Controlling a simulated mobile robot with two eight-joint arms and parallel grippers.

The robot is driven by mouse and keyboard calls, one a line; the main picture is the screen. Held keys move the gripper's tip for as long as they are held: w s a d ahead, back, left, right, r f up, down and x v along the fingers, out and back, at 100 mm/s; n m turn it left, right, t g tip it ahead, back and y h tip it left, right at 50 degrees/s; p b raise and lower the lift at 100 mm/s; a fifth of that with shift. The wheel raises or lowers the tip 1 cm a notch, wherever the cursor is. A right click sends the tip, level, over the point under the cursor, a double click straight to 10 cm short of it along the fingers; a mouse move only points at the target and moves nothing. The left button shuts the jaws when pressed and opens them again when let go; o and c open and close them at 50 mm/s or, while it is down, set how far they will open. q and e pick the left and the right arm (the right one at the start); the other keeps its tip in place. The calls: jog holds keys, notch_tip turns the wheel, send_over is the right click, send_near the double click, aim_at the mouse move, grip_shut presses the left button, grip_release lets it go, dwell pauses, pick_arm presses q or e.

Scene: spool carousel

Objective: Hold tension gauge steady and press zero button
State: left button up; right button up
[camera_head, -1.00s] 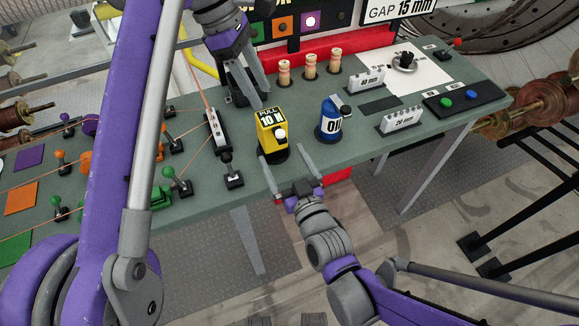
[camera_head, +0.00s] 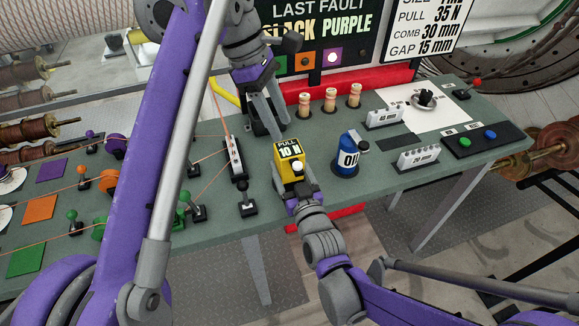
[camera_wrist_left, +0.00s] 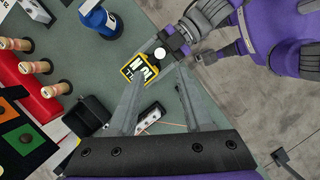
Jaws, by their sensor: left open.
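The tension gauge (camera_head: 289,152) is a yellow block marked "PULL 10 N", near the front edge of the green bench, with a white round button (camera_head: 297,166) on its near side. Both show in the left wrist view, the gauge (camera_wrist_left: 141,69) and the button (camera_wrist_left: 160,53). My left gripper (camera_head: 277,138) points down from above, open and empty, just behind and left of the gauge. My right gripper (camera_head: 297,192) reaches in from the front, low against the gauge's near side. Its fingertips are hidden, so I cannot tell whether they grip.
A blue oil bottle (camera_head: 346,158) stands right of the gauge. A black lever (camera_head: 246,197) and a slotted thread guide (camera_head: 236,160) stand left. Wooden pegs (camera_head: 330,100) are behind. White blocks (camera_head: 418,158) and a button box (camera_head: 476,140) sit farther right.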

grip_shut()
pick_arm(q)
grip_shut()
dwell(1.5)
